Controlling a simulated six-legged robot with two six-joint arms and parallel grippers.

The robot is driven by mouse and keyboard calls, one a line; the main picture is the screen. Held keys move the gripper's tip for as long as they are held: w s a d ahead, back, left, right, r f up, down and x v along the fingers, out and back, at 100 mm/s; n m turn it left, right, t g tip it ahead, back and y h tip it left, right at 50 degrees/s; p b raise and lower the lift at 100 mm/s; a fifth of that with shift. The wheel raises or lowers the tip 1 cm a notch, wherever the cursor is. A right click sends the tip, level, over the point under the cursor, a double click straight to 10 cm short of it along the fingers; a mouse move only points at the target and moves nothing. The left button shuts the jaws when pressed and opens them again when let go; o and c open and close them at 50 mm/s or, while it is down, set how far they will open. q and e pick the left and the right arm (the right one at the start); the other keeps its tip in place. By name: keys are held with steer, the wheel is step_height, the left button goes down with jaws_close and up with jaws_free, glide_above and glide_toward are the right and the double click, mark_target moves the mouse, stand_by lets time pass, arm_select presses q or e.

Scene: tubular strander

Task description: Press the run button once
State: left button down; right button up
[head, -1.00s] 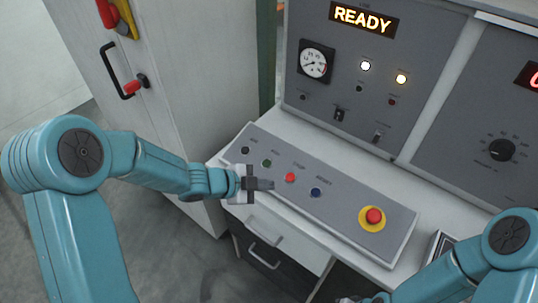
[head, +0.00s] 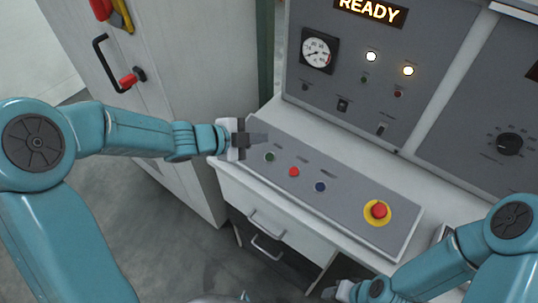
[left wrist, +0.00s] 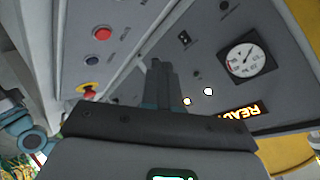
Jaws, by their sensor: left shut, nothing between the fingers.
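The sloped grey button panel (head: 345,218) carries a green button (head: 269,157), a red button (head: 294,172) and a blue button (head: 320,187) in a row. Their labels are too small to read. The black button at the row's left end is hidden behind my left gripper (head: 262,138). That gripper is shut and empty, its tips over the panel's upper left end, just above and left of the green button. I cannot tell whether it touches. The left wrist view shows its closed fingers (left wrist: 155,72) and the red button (left wrist: 102,33). My right gripper (head: 343,290) is partly in view at the bottom.
A red emergency stop on a yellow ring (head: 378,211) sits at the panel's right end. Behind stands a console with a lit READY display (head: 369,11), a gauge (head: 318,51) and two lit lamps. A pale cabinet (head: 165,90) stands close on the left.

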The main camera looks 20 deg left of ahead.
mark_target(270, 157)
arm_select(q)
steer(key=f+b, duration=0.2)
steer(key=w+f+b, duration=0.1)
steer(key=f+b, duration=0.1)
steer(key=f, duration=0.1)
steer(key=w+d+f+b, duration=0.1)
steer(key=f+b, duration=0.2)
steer(key=shift+w+f, duration=0.15)
steer(key=shift+f, duration=0.05)
steer(key=shift+f, duration=0.1)
stand_by(1.8)
steer(key=shift+w+f+b, duration=0.15)
steer(key=shift+f+b, duration=0.15)
steer(key=shift+b, duration=0.15)
